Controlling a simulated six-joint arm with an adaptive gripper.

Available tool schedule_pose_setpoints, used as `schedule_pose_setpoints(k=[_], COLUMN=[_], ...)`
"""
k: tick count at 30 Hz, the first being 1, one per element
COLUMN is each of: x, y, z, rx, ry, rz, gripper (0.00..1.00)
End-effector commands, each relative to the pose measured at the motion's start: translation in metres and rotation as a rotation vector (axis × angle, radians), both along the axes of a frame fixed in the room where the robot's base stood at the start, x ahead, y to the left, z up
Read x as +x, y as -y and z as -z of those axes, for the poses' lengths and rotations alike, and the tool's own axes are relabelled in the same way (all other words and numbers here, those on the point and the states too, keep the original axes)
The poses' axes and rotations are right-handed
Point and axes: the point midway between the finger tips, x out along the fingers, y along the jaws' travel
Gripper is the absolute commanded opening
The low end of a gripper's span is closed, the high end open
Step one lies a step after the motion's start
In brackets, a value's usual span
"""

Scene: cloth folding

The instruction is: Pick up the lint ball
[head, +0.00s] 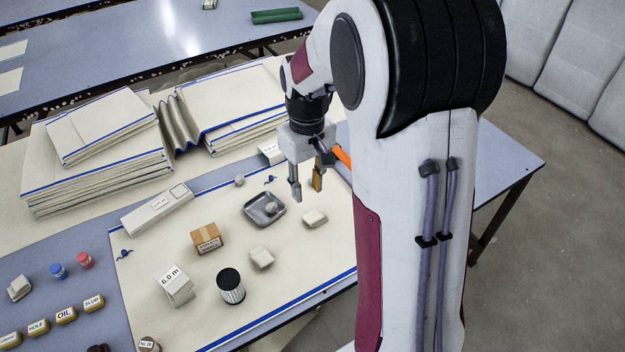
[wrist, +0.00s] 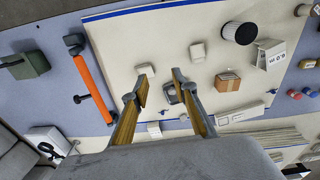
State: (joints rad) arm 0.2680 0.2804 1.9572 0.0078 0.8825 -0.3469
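A small grey, roundish lump (head: 271,207) lies in a shallow grey metal tray (head: 250,215) on the cream cloth. Another small grey ball (head: 239,180) lies on the cloth behind the tray; it also shows in the wrist view (wrist: 183,117). Both look like lint, and I cannot tell which is the lint ball. My gripper (head: 307,192) is open and empty, above the cloth to the right of the tray. In the wrist view, its fingers (wrist: 160,74) are apart and the right finger partly covers the tray.
Pale blocks (head: 315,217) (head: 262,257), a cardboard box (head: 206,238), a black-topped striped cylinder (head: 231,287) and a "6.0 m" card (head: 176,285) stand around the tray. An orange bar (wrist: 92,85) lies left in the wrist view. Folded cloth stacks (head: 100,165) lie behind.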

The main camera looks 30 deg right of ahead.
Motion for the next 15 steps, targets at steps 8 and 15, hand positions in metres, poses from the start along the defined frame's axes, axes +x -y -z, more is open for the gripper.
schedule_pose_setpoints(k=[8, 15], x=[0.036, 0.065], y=[0.027, 0.05], z=[0.039, 0.076], rx=[0.009, 0.019], ry=[-0.03, -0.045], rz=[-0.112, -0.234], gripper=[0.28, 0.28])
